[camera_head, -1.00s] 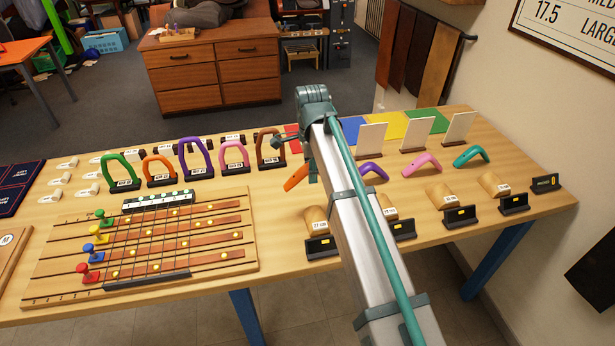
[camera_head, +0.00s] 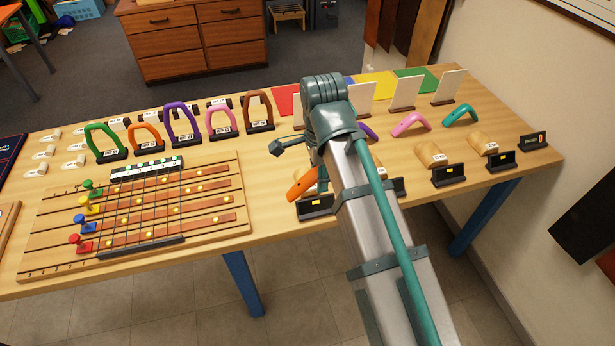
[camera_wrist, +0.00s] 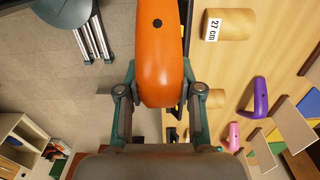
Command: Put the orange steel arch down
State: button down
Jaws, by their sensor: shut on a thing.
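My gripper (camera_wrist: 158,88) is shut on the orange steel arch (camera_wrist: 160,50), which fills the top middle of the wrist view between the two fingers. In the head view the orange arch (camera_head: 302,185) shows in part beside my arm, just behind a black display stand with a yellow mark (camera_head: 315,206). My arm hides the rest of it and most of the gripper there. In the wrist view a wooden saddle block labelled 27 cm (camera_wrist: 235,24) lies to the right of the arch. I cannot tell whether the arch touches anything below.
Purple, pink (camera_head: 410,124) and teal (camera_head: 460,115) arches lie farther back on the table. More wooden blocks (camera_head: 431,154) and black stands (camera_head: 449,175) line the front right. A slotted board with coloured knobs (camera_head: 140,216) and a row of upright coloured frames (camera_head: 182,123) occupy the left.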

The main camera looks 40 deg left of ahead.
jog(key=w+a+f+p, duration=0.1)
jog(key=w+a+f, duration=0.2)
jog(key=w+a+f+p, duration=0.2)
jog(key=w+a+f, duration=0.1)
jog(key=w+a+f+p, duration=0.1)
jog(key=w+a+f, duration=0.1)
jog(key=a+f, duration=0.1)
jog(key=shift+w+a+f, duration=0.25)
jog(key=shift+w+a, duration=0.15)
jog(key=shift+a, duration=0.1)
jog(key=shift+f+p, duration=0.6)
jog(key=shift+f, duration=1.05)
jog(key=shift+s+d+f, duration=0.1)
jog(key=shift+f, duration=0.25)
